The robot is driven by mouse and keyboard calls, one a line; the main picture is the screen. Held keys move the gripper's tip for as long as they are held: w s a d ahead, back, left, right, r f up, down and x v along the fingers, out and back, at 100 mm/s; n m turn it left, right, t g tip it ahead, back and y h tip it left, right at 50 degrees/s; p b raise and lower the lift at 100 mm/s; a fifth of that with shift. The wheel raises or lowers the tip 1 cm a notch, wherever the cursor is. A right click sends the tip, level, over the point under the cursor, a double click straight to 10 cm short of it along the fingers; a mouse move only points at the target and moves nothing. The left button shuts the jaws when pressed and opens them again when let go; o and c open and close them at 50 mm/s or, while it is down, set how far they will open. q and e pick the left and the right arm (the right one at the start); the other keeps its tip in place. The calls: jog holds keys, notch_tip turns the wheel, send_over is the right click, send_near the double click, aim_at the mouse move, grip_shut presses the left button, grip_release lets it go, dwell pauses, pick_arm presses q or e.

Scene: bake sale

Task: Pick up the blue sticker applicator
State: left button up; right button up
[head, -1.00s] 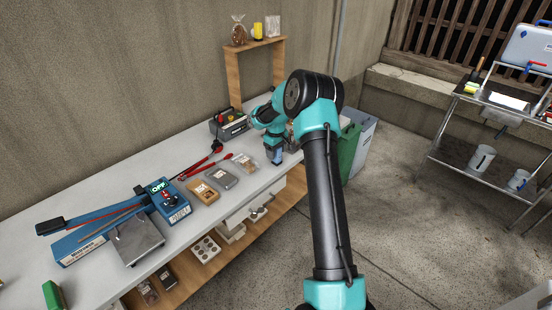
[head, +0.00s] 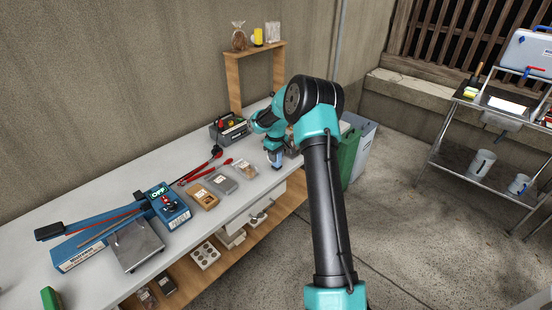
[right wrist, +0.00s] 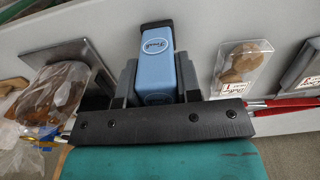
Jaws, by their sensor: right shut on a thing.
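The blue sticker applicator (right wrist: 155,65) stands between the two dark fingers of my right gripper (right wrist: 158,78), in the middle of the right wrist view. It has a dark end and an oval label with writing. The fingers are shut on its sides. In the head view the applicator (head: 275,158) shows as a small blue block under my right gripper (head: 277,146), near the front right edge of the table. Whether it touches the tabletop is hard to tell. My left gripper is not in view.
A clear pack of cookies (right wrist: 240,66) lies right of the gripper in the wrist view; a bagged brown item (right wrist: 58,90) is at left. On the table (head: 150,165) are a blue sealer (head: 168,203), a grey scale (head: 136,245) and red-handled tools (head: 205,170). A wooden shelf (head: 234,82) stands behind.

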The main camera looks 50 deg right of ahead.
notch_tip(320, 180, up, 3)
jog(key=shift+f, duration=0.1)
jog(key=shift+s+a+r, duration=0.15)
jog(key=shift+r, duration=0.05)
jog(key=s+a+r, duration=0.1)
jog(key=s+a, duration=0.9)
jog(key=a, duration=0.1)
jog(key=shift+s+a+r, duration=0.15)
jog(key=shift+a+r, duration=0.05)
jog(key=shift+a, duration=0.15)
